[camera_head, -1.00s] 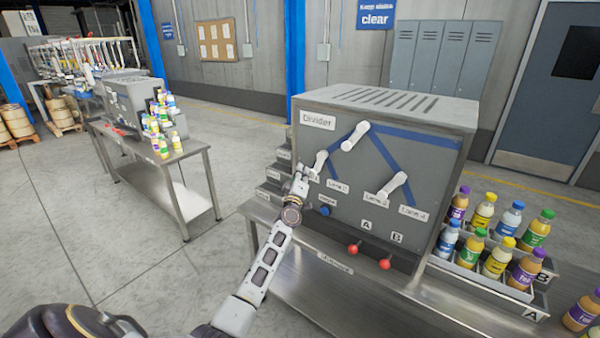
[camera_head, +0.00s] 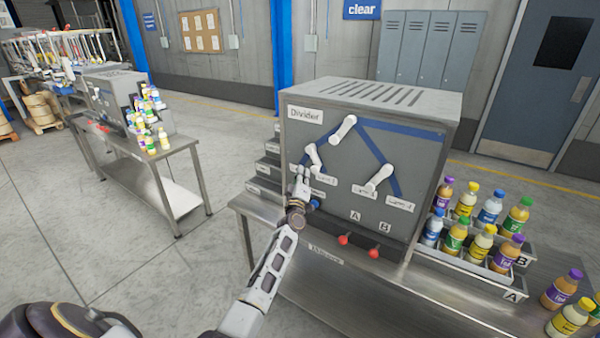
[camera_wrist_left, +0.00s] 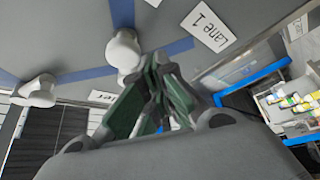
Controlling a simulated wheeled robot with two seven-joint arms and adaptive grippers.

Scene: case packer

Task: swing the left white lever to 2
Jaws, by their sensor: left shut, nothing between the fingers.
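The left white lever (camera_head: 313,158) is on the grey Divider panel (camera_head: 345,185). Its upper end is the pivot, and its lower end points down and slightly right, toward the second lane label (camera_head: 327,179). My left gripper (camera_head: 300,173) is shut and empty, just below and left of this lever, over the first lane label. In the left wrist view, a white lever (camera_wrist_left: 122,52) is right beside the shut fingertips (camera_wrist_left: 155,68); whether they touch is unclear. The Lane 1 label (camera_wrist_left: 208,27) is right of the fingers. My right gripper is out of view.
Two other white levers, upper (camera_head: 343,129) and right (camera_head: 378,178), sit on blue tracks on the panel. A blue button (camera_head: 315,204) is partly behind my left wrist. Red knobs (camera_head: 343,239) stick out below. Bottles in crates (camera_head: 512,292) stand at right.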

